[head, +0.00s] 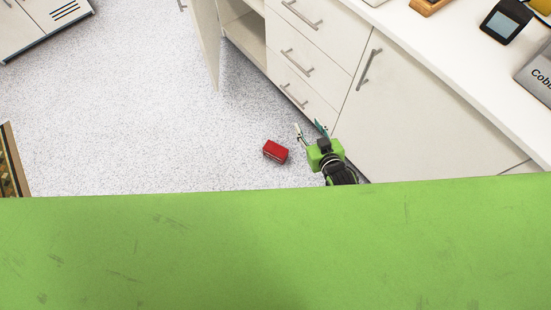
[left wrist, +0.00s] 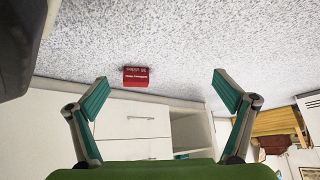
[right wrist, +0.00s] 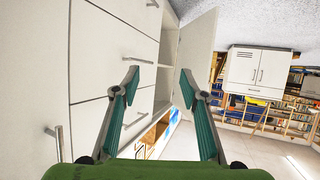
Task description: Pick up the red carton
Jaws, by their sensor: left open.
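The red carton (head: 275,151) lies on the speckled grey floor in the head view, in front of the white drawers. My right gripper (head: 309,128) is just to its right in that view, apart from it, with its fingers spread and nothing between them. The right wrist view shows the same open fingers (right wrist: 159,80) facing the drawers; the carton is not seen there. In the left wrist view the carton (left wrist: 137,76) is on the floor beyond the open, empty fingers of my left gripper (left wrist: 163,92). My left gripper is not seen in the head view.
White drawers (head: 310,55) and a closed cabinet door (head: 400,120) stand close to my right gripper. An open cabinet door (head: 205,40) juts over the floor. The floor left of the carton (head: 130,110) is clear. A countertop (head: 440,45) holds several items.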

